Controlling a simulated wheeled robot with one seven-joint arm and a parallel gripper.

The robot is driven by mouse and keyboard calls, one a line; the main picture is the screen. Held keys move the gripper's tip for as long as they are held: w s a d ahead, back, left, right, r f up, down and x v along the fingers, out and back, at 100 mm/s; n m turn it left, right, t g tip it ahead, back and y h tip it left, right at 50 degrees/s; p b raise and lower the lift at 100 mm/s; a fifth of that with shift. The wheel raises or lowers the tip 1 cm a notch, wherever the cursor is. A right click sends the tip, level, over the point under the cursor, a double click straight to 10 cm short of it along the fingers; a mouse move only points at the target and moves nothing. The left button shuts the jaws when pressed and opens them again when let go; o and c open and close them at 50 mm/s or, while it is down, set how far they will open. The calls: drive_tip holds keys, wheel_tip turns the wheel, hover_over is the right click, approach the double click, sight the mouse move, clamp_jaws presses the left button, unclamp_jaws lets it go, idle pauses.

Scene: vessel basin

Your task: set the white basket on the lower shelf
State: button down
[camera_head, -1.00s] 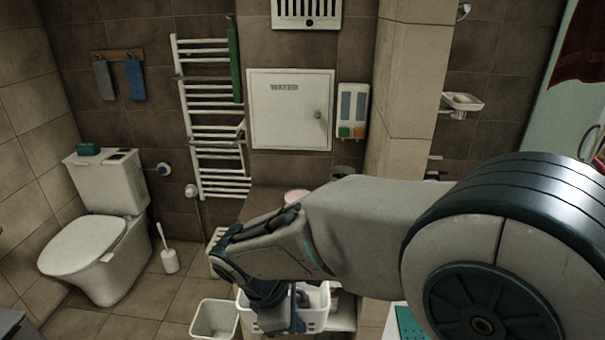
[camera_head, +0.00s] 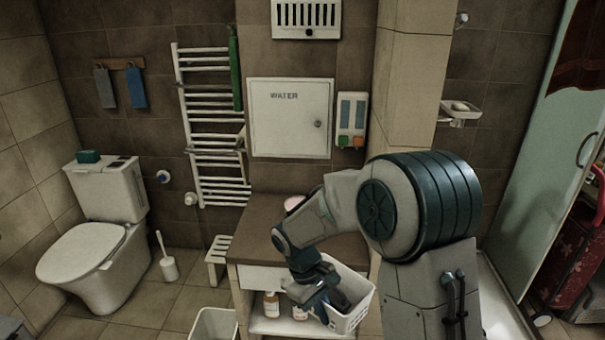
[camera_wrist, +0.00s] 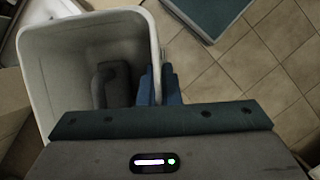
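The white basket (camera_head: 348,318) hangs tilted at the front right of the vanity in the head view. It also shows in the wrist view (camera_wrist: 32,60), open side up. My gripper (camera_head: 322,300) is at its rim. In the wrist view my gripper (camera_wrist: 160,85) has its blue fingers on either side of the basket's near wall, shut on it. A dark grey shape (camera_wrist: 112,88) shows inside the basket; I cannot tell what it is. The lower shelf (camera_head: 270,326) is under the vanity's drawer, partly hidden by my arm and the basket.
Bottles (camera_head: 271,305) stand on the left part of the lower shelf. The brown vanity top (camera_head: 258,222) carries a pink item (camera_head: 294,203). A white bin (camera_head: 215,325) and a stool (camera_head: 217,258) are to the left. A glass shower panel (camera_head: 535,170) is at right.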

sight(361, 317)
drive_tip(key=w+d+f+m+y, duration=0.1)
drive_tip(key=w+d+f+m, duration=0.1)
drive_tip(key=d+f+m, duration=0.1)
drive_tip(key=w+d+f+m+g+y, duration=0.1)
drive_tip(key=d+f+m, duration=0.1)
drive_tip(key=d+f, duration=0.1)
drive_tip(key=w+d+f+m+g, duration=0.1)
drive_tip(key=w+d+f+m, duration=0.1)
drive_tip(key=d+f+m, duration=0.1)
drive_tip(key=shift+w+d+f+m+y, duration=0.3)
drive_tip(key=shift+d+f+y, duration=0.15)
drive_tip(key=shift+d, duration=0.2)
drive_tip(key=shift+d, duration=0.1)
